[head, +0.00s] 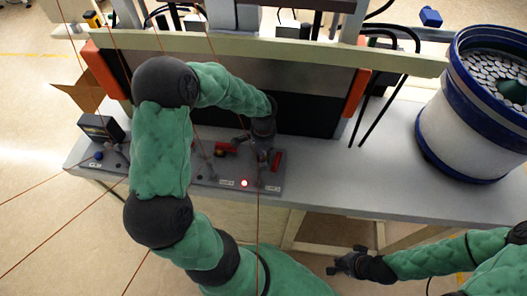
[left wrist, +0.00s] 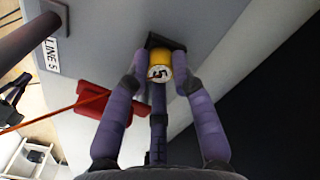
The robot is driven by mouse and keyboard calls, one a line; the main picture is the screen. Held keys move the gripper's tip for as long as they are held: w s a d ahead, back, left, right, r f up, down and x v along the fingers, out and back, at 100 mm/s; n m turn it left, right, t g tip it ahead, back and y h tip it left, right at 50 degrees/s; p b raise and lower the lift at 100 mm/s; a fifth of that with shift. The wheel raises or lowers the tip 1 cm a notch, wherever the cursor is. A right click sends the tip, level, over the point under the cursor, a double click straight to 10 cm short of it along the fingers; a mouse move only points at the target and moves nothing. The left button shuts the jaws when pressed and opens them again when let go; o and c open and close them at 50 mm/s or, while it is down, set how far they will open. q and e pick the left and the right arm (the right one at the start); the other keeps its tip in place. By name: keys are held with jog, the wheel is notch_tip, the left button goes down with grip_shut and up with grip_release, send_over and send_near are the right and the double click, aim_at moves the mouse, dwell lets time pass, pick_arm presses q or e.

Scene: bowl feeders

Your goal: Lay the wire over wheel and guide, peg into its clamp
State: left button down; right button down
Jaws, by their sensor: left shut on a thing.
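My left gripper (head: 262,152) reaches down over the grey base plate (head: 212,180) on the bench. In the left wrist view its purple fingers (left wrist: 160,76) are shut on a yellow peg (left wrist: 158,57) marked 5, in front of a dark block. A red clamp-like block (left wrist: 105,98) is beside the fingers, with an orange wire (left wrist: 60,114) running left from it. The peg's lower part is hidden. A dark post (left wrist: 28,32) stands near the LINE 5 label (left wrist: 52,55); I cannot tell wheel from guide. My right gripper (head: 346,260) is open and empty, low in front of the bench.
A blue-rimmed white tub (head: 460,125) of round pieces stands on the right of the bench. A dark panel (head: 305,105) with orange ends rises behind the plate. A small black box (head: 100,128) is at the left. Thin orange wires cross the head view.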

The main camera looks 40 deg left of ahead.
pick_arm(q)
jog(key=c, duration=1)
grip_release()
notch_tip(320, 180, up, 12)
